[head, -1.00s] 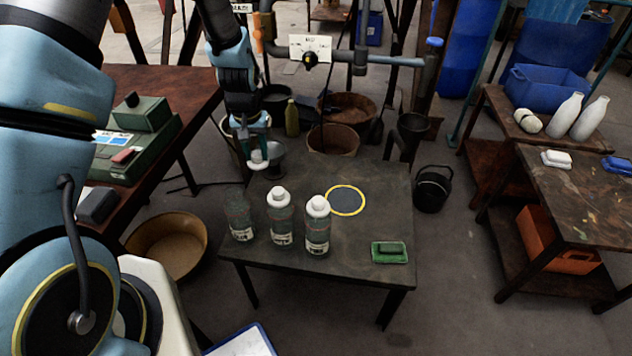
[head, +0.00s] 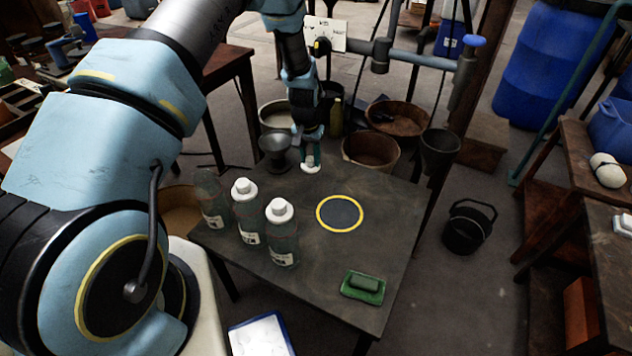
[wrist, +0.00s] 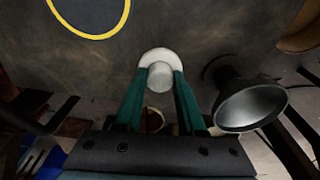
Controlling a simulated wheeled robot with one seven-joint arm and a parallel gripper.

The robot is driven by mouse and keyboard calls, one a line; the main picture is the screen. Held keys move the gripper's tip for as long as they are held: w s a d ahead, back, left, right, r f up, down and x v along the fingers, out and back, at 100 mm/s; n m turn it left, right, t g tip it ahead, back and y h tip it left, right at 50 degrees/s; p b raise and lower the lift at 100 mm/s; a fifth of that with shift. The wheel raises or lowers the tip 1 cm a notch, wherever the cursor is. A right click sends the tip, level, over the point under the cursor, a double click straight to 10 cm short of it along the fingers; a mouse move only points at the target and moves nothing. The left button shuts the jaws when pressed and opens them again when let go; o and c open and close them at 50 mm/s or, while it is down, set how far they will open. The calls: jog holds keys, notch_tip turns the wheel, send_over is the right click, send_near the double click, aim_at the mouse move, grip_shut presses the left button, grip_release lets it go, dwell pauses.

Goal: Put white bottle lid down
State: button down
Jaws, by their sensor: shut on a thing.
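My gripper (head: 310,152) is shut on the white bottle lid (head: 312,167) at the far side of the dark table (head: 300,262). In the wrist view the lid (wrist: 158,72) sits between the two green fingertips (wrist: 160,88). I cannot tell whether the lid touches the tabletop. Three bottles stand at the table's left side: one without a lid (head: 211,200), and two with white lids, the middle one (head: 247,212) and the right one (head: 281,235).
A yellow-ringed dark disc (head: 340,213) lies right of the bottles, with bare tabletop around it. A green dish (head: 363,288) is at the front right. A dark metal funnel-shaped cup (head: 275,150) stands just left of my gripper. A black bucket (head: 468,228) is on the floor.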

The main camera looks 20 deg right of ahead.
aim_at(309, 161)
notch_tip(309, 161, down, 8)
jog(key=shift+r, duration=0.1)
dwell(0.4)
jog(key=c, duration=0.5)
grip_release()
jog(key=r, duration=0.8)
jog(key=s+a+r, duration=0.1)
jog(key=r, duration=0.3)
jog(key=shift+a, duration=0.1)
